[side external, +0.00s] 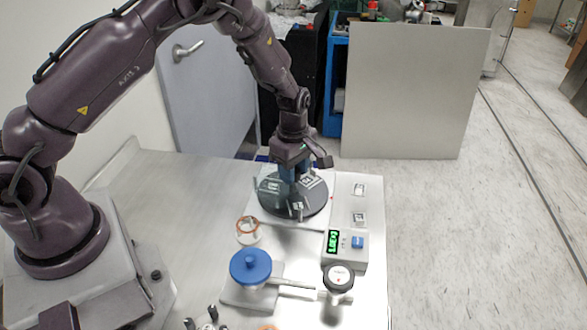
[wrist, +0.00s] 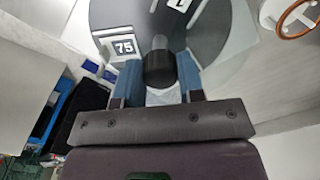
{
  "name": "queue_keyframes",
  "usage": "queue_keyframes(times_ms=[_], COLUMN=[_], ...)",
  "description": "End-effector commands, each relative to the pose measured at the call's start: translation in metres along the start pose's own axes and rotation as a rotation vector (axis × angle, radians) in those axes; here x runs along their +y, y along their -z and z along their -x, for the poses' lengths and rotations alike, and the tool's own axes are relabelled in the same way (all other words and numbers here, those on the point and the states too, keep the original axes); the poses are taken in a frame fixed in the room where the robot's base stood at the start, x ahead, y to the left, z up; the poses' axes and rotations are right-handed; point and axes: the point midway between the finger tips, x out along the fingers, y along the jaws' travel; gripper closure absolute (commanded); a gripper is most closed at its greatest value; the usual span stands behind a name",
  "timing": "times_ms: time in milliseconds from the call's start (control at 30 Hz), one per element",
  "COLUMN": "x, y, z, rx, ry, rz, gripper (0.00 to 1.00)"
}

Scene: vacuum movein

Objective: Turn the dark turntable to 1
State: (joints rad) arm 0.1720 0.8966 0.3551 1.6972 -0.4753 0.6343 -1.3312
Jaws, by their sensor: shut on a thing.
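The dark turntable (side external: 312,207) is a flat round disc on a pale plate towards the back of the bench. It also fills the upper middle of the wrist view (wrist: 213,30). My gripper (side external: 294,175) points down over it. In the wrist view its blue fingers (wrist: 158,75) are shut on a black upright peg (wrist: 158,63) at the turntable. Another tag (wrist: 180,5) is cut off at the top edge and cannot be read with certainty. My fingers hide part of the disc.
A box with a green display (side external: 334,241) and blue switch sits at the right. The bench's left side (side external: 165,190) is clear.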

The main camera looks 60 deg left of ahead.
Motion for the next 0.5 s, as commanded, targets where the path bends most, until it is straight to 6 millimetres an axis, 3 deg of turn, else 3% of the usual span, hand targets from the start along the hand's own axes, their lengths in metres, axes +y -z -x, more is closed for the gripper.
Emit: queue_keyframes(times_ms=[500], x=[-0.0001], y=[-0.0016], z=[0.0005], rx=[-0.002], ry=[0.003], rz=[0.257], gripper=[1.0])
